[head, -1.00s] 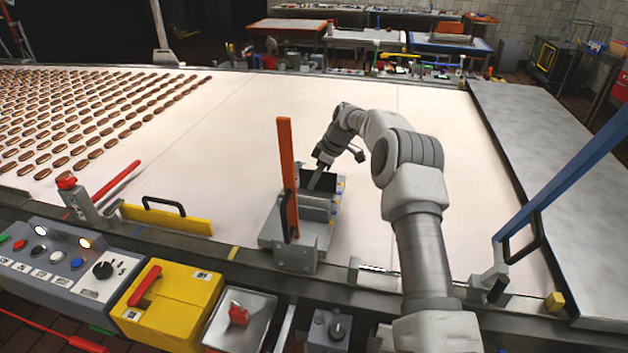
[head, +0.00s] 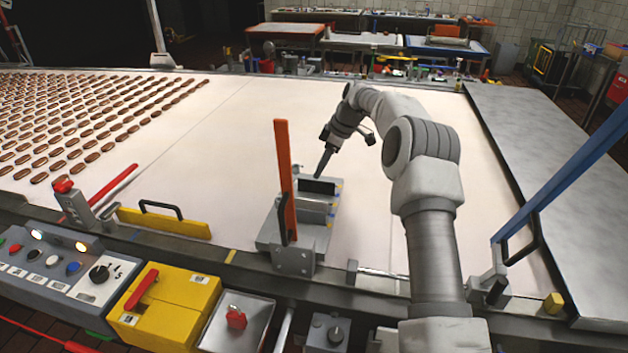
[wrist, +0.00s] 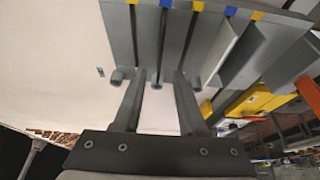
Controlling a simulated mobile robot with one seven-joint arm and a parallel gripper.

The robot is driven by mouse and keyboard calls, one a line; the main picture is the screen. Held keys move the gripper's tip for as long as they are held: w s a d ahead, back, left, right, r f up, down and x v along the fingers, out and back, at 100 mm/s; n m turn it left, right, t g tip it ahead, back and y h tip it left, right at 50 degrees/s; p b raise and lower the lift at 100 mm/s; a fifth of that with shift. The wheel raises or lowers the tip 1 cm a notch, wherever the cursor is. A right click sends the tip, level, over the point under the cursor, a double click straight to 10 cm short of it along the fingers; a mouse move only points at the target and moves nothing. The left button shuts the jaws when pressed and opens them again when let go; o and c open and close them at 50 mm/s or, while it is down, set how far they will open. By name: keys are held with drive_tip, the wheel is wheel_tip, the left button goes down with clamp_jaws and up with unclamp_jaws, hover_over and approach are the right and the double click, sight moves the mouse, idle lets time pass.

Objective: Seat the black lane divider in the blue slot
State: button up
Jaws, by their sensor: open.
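The black lane divider (head: 318,186) stands in the grey slotted block (head: 268,236) on the belt, low among the grey plates. My gripper (head: 319,177) is above the divider, with its fingers pointing down and seemingly clear of it. In the wrist view the two fingers of my gripper (wrist: 156,105) are apart with nothing between them. The slotted block (wrist: 145,35) fills the top there, with alternating yellow and blue marks at its slots. A blue mark (wrist: 165,3) heads the slot line ahead of my fingers. Which slot holds the divider is hard to tell.
An orange upright bar (head: 285,180) stands at the block's front left. A blue bar (head: 565,160) leans at the right. The belt (head: 235,140) behind the block is clear; rows of éclair-like pieces (head: 85,120) lie far left.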

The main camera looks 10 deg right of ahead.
drive_tip(key=v, duration=1)
drive_tip(key=shift+r+p, duration=0.2)
drive_tip(key=shift+p, duration=0.1)
drive_tip(key=s+a+r+m+t+h, duration=0.1)
drive_tip(key=s+a+r+m+h, duration=0.15)
drive_tip(key=s+r, duration=0.6)
drive_tip(key=s+a+r+m+h, duration=0.1)
drive_tip(key=s+a+r+m, duration=0.35)
drive_tip(key=s, duration=0.65)
drive_tip(key=s+d+f+m+t, duration=0.1)
drive_tip(key=s+f+m, duration=0.2)
drive_tip(key=s, duration=0.9)
drive_tip(key=s+d+f+m+t, duration=0.1)
drive_tip(key=s+f+m, duration=0.2)
drive_tip(key=s, duration=0.9)
drive_tip(key=shift+s+f+t+h, duration=0.35)
drive_tip(key=shift+s+f+t, duration=0.05)
drive_tip(key=shift+f, duration=0.05)
